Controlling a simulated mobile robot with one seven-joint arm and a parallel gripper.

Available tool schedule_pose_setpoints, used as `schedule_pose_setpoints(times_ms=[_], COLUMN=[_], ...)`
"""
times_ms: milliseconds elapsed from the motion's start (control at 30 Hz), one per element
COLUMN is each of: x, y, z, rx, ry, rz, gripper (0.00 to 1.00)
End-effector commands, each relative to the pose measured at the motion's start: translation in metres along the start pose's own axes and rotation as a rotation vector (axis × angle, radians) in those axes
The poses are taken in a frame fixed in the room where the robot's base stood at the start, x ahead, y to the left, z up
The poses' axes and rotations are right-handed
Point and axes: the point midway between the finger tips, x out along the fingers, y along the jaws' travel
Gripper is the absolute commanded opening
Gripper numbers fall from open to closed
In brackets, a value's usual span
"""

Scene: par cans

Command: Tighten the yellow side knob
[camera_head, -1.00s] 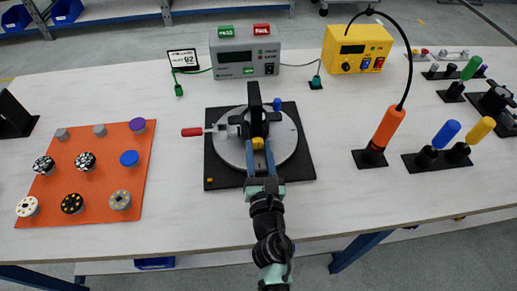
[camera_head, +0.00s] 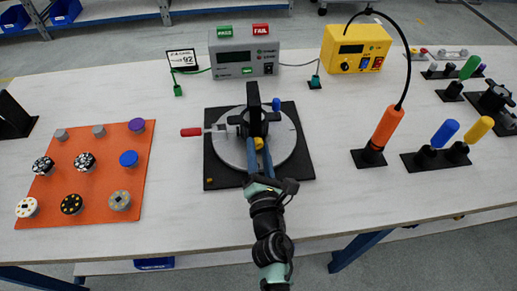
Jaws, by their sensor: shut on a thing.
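The yellow side knob (camera_head: 258,143) sits on the near side of a black upright fixture (camera_head: 254,118). The fixture stands on a round grey turntable (camera_head: 286,151) over a black square base (camera_head: 300,172). My gripper (camera_head: 259,150) reaches in from the front, its two blue fingers one on each side of the knob. It is shut on the knob, which is partly hidden between the fingers. How far the knob is screwed in cannot be seen.
A red-handled clamp (camera_head: 191,132) sticks out left of the turntable, and a blue knob (camera_head: 277,104) stands behind it. An orange mat (camera_head: 100,160) with several knobs lies left. An orange driver (camera_head: 386,128) stands right. A grey tester (camera_head: 245,53) stands behind.

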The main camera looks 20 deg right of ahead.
Motion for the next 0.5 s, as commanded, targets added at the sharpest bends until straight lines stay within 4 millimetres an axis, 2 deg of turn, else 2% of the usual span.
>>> schedule_pose_setpoints(times_ms=[267, 300, 433, 500], x=[-0.0004, -0.0004, -0.0004, -0.0003], y=[-0.0003, -0.0003, -0.0003, -0.0006], z=[-0.0006, -0.0006, -0.0005, -0.0005], rx=[-0.001, -0.001, -0.001, -0.001], ry=[0.001, 0.001, 0.001, 0.001], rz=[-0.001, -0.001, -0.001, -0.001], gripper=[0.0, 0.43, 0.67, 0.69])
